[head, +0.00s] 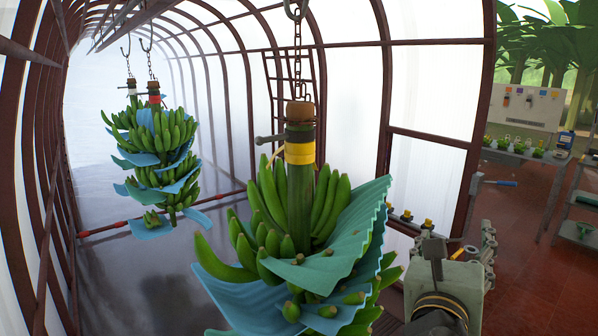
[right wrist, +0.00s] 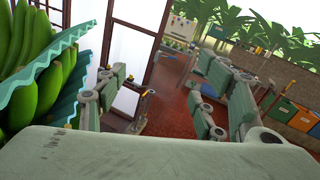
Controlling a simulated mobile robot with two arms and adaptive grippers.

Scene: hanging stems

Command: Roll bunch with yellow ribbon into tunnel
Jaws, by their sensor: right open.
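The bunch with the yellow ribbon (head: 272,250) hangs upright by a chain from a hook, large in the middle of the head view. Its yellow ribbon (head: 299,153) wraps the thick stem, and blue-green sheets lie between the green bananas. In the right wrist view the bunch (right wrist: 30,85) fills the left edge. The tunnel (head: 222,75) has dark red arched ribs and pale translucent walls. My right gripper (head: 460,247) is to the right of the bunch, apart from it. In the right wrist view its fingers (right wrist: 158,95) are spread with nothing between them. My left gripper is out of view.
Two other bunches hang deeper in the tunnel at left, one with a red ribbon (head: 154,98) and one with a white ribbon (head: 132,92). A red bar (head: 105,228) runs low across the tunnel. A bench with plants (head: 525,151) stands at far right.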

